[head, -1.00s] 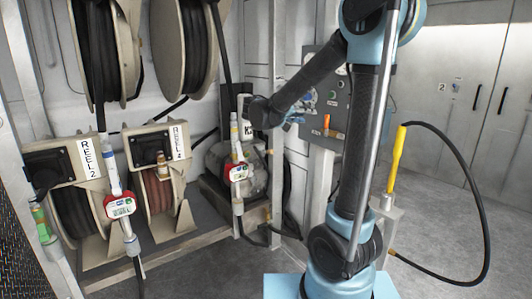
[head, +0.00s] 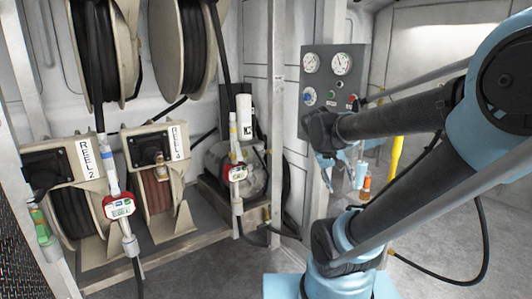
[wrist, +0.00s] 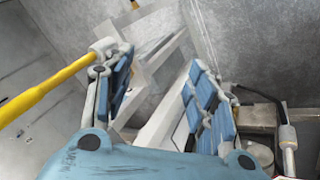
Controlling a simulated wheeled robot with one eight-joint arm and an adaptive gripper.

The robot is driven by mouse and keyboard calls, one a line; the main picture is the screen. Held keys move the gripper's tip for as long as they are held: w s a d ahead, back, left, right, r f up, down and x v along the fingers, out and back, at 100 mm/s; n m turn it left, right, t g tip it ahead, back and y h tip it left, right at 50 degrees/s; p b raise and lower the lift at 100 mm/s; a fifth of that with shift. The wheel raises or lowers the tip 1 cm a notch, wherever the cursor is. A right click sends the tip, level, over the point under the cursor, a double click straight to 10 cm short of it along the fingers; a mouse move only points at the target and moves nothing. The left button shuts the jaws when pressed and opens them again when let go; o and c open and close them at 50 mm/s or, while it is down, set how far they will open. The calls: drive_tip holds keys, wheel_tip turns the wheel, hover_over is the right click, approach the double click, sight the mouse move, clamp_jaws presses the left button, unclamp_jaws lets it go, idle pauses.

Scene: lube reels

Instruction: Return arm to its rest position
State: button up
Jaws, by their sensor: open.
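My gripper (wrist: 162,82) is open in the wrist view, its two blue padded fingers apart with nothing between them. In the head view my gripper (head: 345,168) hangs from the folded arm, fingers down, in front of and below the grey gauge panel. My arm's upper link leans to the right and its forearm reaches back left to the wrist. The fingertips are partly blurred into the background in the head view, and I cannot tell whether they touch anything.
The gauge panel (head: 333,88) stands behind my wrist. A yellow-handled tool (head: 396,158) is behind my arm; its yellow handle also shows in the wrist view (wrist: 40,92). Hose reels, Reel 2 (head: 70,205) and Reel 4 (head: 158,190), and hanging red-metered nozzles (head: 119,207) fill the left. Grey floor (head: 440,235) lies open at right.

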drive_tip(key=s+a+f+n+y, duration=0.1)
drive_tip(key=s+a+f+y, duration=0.4)
drive_tip(key=s+f, duration=0.3)
drive_tip(key=shift+s+a+f+g, duration=0.25)
drive_tip(key=shift+s+a, duration=0.3)
drive_tip(key=shift+s, duration=0.5)
